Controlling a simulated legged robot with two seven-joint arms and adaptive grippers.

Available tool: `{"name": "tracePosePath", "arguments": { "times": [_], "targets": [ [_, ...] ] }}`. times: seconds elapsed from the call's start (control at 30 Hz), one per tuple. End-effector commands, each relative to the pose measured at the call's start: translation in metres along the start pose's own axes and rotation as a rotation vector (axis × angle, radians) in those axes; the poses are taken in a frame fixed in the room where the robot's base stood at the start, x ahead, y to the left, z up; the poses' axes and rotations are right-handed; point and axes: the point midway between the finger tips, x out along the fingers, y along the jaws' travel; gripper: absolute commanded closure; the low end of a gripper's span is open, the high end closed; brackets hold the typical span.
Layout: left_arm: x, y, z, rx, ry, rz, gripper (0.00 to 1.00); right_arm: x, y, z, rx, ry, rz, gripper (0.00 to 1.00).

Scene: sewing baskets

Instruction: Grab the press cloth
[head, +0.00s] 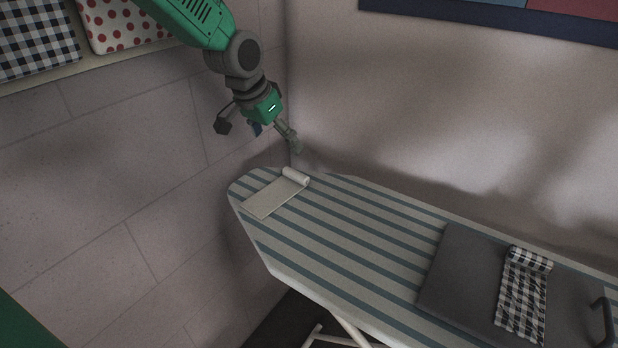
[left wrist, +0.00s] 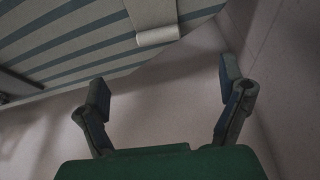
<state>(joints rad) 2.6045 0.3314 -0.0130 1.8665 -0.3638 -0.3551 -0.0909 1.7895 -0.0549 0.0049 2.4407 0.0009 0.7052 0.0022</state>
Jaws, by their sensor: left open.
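A plain cream cloth (head: 270,198) lies on the narrow end of the striped ironing board (head: 345,235), its far end rolled up. The rolled end also shows in the left wrist view (left wrist: 157,36) at the top. A black-and-white checked cloth (head: 522,300), also rolled at one end, lies on a dark grey pad at the right. I cannot tell from looks alone which is the press cloth. My left gripper (head: 277,138) is open and empty, above and behind the cream cloth, apart from it. Its spread fingers show in the left wrist view (left wrist: 166,88). My right gripper is not in view.
The grey pad (head: 455,275) has a dark handle (head: 604,322) at the right edge. Walls stand close behind and left of the board. A shelf (head: 95,62) at upper left carries checked (head: 38,40) and red-dotted fabric pieces (head: 115,25). The board's middle is clear.

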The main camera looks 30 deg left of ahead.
Motion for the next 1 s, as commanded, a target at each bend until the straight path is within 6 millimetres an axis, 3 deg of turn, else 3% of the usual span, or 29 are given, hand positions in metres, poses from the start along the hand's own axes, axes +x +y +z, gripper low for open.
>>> {"name": "tracePosePath", "arguments": {
  "times": [0.33,0.57,0.83,1.0],
  "targets": [
    [0.07,0.0,0.001,0.001,-0.007,0.002,0.11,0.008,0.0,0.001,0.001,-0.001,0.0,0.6],
    [0.086,-0.003,0.001,-0.001,-0.002,0.004,0.11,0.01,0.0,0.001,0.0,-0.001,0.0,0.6],
    [0.125,-0.005,-0.001,0.0,-0.005,0.003,0.11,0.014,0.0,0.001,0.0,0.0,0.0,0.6],
    [0.133,-0.003,-0.002,0.001,-0.003,0.001,0.11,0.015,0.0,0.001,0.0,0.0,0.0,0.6]
  ]
}}
